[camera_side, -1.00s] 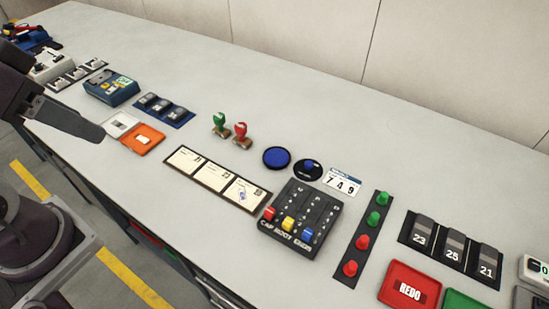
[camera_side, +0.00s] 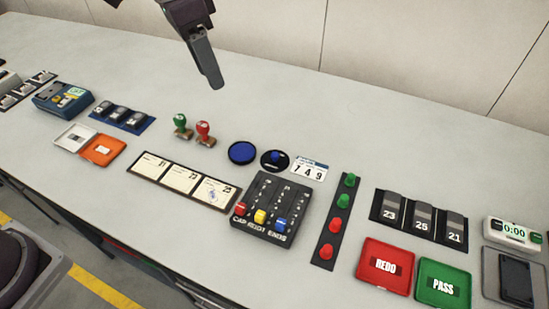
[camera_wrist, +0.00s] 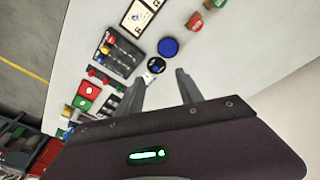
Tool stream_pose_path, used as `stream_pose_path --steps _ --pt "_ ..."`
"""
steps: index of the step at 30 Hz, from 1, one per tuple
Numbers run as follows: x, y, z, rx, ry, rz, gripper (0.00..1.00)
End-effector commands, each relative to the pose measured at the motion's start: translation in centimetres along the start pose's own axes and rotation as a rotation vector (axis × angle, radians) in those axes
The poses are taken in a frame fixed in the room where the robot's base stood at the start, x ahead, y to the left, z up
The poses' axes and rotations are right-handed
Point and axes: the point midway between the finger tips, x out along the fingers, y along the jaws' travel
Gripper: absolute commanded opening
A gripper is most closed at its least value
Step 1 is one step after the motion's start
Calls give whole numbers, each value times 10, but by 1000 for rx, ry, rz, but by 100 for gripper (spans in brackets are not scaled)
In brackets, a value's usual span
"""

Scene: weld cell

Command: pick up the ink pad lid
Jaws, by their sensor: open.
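The ink pad lid appears to be the round black disc with a blue knob (camera_side: 275,160), lying on the grey bench. It also shows in the wrist view (camera_wrist: 156,66), just beyond my left fingertip. The round blue ink pad (camera_side: 242,152) lies beside it on the left, and in the wrist view (camera_wrist: 168,47) it lies beyond the lid. My gripper (camera_side: 216,80) is above the bench, up and left of the lid in the side view, apart from it. In the wrist view its two fingers (camera_wrist: 160,76) are spread with nothing held between them.
A white card reading 7 4 9 (camera_side: 309,169) lies close right of the lid. A black slider box (camera_side: 278,205) stands in front. The bench behind the lid is clear.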

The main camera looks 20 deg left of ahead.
Motion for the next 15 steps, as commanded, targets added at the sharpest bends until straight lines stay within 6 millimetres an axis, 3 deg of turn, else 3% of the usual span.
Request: stream_pose_path --steps 1,3,6,9,15 --pt "38 2 -23 94 -51 -5 43" --pt "84 8 -48 233 -103 -15 43" --pt "138 22 -67 400 -163 -25 43" --pt "169 32 -74 504 -197 -28 43" --pt "197 34 -71 538 -210 -28 43"
